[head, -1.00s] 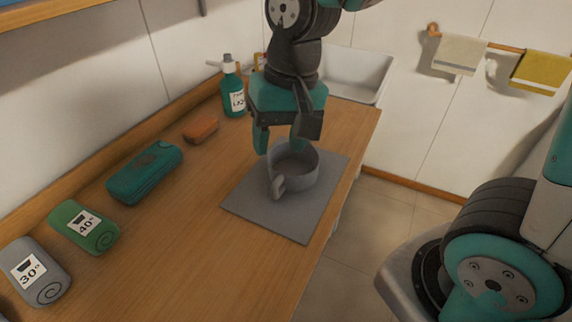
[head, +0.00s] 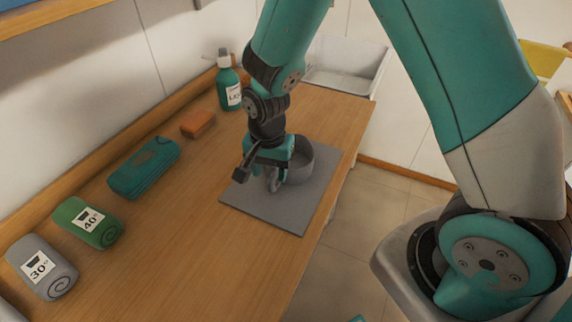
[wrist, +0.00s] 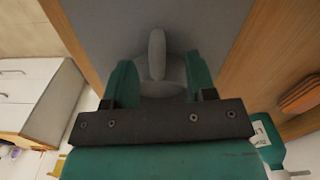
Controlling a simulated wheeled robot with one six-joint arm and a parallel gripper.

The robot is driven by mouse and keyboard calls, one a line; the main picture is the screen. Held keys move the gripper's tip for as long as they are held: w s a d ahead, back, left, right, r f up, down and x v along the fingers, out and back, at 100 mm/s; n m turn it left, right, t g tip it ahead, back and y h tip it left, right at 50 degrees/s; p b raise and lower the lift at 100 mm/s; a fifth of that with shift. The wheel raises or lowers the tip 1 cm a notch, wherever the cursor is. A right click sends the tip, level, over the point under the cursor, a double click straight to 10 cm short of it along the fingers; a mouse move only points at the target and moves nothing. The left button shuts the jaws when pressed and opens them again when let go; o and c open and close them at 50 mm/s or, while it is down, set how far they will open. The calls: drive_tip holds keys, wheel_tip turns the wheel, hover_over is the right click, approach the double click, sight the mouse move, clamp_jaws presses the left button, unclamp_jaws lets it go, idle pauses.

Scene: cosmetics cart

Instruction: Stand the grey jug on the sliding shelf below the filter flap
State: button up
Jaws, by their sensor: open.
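The grey jug (head: 302,162) stands upright on a grey mat (head: 250,208) on the wooden counter. My gripper (head: 268,172) is low at the jug's near left side, by its handle, and partly covers the jug. In the wrist view my gripper (wrist: 160,76) is open, with one green finger on each side of the grey handle (wrist: 157,52). I cannot tell whether the fingers touch it. The sliding shelf and the filter flap are not recognisable in these views.
A green pump bottle (head: 229,84), an orange block (head: 198,124), a teal bundle (head: 144,168), a green roll (head: 88,222) and a grey roll (head: 41,267) line the counter's left side. A white basin (head: 345,75) is behind. The counter's front is clear.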

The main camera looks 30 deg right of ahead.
drive_tip(key=shift+s+f+p, duration=0.15)
drive_tip(key=shift+f+p, duration=0.35)
drive_tip(key=shift+f, duration=0.85)
drive_tip(key=shift+s+f+p, duration=0.15)
drive_tip(key=shift+f+p, duration=0.3)
drive_tip(key=shift+f, duration=0.85)
drive_tip(key=shift+c, duration=0.4)
clamp_jaws()
